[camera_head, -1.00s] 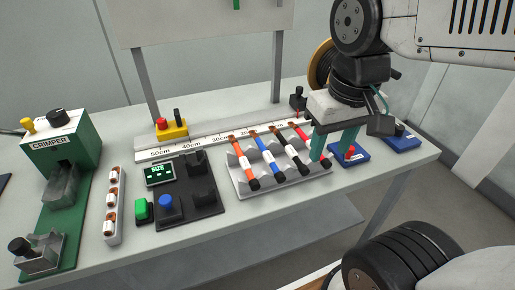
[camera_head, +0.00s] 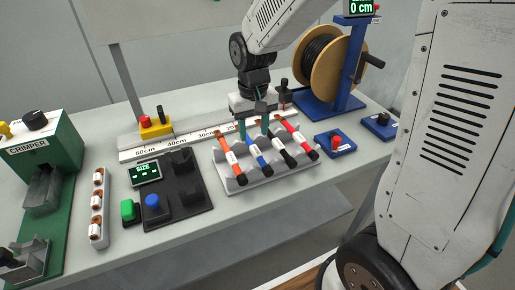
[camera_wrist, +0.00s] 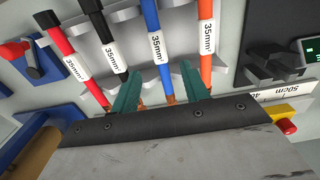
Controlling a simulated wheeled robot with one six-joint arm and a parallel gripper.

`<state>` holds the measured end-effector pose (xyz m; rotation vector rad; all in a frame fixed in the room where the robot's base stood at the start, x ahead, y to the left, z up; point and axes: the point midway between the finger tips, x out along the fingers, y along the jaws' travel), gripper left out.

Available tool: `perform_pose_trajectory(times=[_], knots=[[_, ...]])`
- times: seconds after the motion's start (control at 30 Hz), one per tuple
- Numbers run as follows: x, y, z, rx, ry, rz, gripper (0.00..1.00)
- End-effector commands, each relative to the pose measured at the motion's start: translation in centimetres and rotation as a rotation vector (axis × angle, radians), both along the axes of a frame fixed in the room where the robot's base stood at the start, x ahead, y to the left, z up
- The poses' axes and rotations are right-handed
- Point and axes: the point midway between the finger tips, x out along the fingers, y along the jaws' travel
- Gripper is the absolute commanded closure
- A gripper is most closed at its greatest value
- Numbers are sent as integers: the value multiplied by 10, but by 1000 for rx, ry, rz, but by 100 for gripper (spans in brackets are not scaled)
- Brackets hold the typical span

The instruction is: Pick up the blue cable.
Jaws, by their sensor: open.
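The blue cable (camera_head: 259,158) lies in a grey grooved rack (camera_head: 226,183), between an orange cable (camera_head: 227,148) and a black cable (camera_head: 283,151); a red cable (camera_head: 299,139) is at the right end. The blue cable (camera_wrist: 152,24) has a white 35mm² label and a dark end. My gripper (camera_head: 254,132) is over the far ends of the cables, with its teal fingers apart. In the wrist view my open gripper (camera_wrist: 160,82) has a finger on each side of the blue cable's copper end. Whether the fingers touch it cannot be told.
A ruler strip (camera_head: 190,140) runs behind the rack. A cable spool (camera_head: 325,62) is behind. The green crimper (camera_head: 45,165) is far left.

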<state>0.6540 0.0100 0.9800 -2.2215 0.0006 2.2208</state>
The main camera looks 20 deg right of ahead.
Motion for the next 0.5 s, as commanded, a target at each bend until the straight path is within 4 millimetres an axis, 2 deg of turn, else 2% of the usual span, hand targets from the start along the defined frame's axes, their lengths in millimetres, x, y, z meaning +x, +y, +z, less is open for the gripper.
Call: perform_pose_trajectory(times=[0.3, 0.5], knots=[[-2, 1, -44, 0, 2, 0, 55], [-2, 2, -49, 0, 1, 1, 55]])
